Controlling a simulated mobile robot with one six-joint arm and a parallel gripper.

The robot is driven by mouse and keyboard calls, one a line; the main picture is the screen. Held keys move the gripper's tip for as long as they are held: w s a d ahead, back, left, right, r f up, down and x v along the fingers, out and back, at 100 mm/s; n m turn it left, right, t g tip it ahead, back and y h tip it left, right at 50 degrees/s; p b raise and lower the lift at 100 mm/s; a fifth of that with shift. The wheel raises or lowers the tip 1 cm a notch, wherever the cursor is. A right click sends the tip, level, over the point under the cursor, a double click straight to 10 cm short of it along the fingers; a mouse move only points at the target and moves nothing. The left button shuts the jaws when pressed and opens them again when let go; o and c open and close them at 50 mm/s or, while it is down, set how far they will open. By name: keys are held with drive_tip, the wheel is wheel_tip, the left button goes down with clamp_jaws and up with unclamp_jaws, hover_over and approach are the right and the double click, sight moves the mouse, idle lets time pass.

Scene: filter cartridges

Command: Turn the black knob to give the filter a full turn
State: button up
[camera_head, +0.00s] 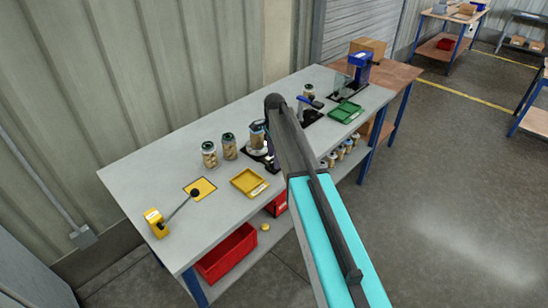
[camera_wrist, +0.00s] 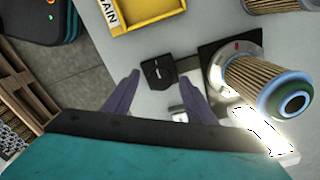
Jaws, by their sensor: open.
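The black knob (camera_wrist: 158,71) shows in the wrist view as a small dark block on the grey bench. My gripper (camera_wrist: 159,86) is open, its two purple fingers pointing toward the knob with one on each side. The fingers look apart from the knob; the height gap is hard to judge. The pleated filter (camera_wrist: 246,76), with a blue-green end cap, stands on a round mount on a black base to the right of the knob. In the head view the filter (camera_head: 257,136) stands left of my arm, which hides part of the station.
A yellow tray (camera_head: 249,182) lies near the bench's front edge. Two jars (camera_head: 209,154) (camera_head: 229,147) stand left of the station. A yellow lever device (camera_head: 155,221) sits at the left end. A green tray (camera_head: 345,112) and blue press (camera_head: 362,66) stand beyond my arm.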

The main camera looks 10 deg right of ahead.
drive_tip(key=shift+f, duration=0.65)
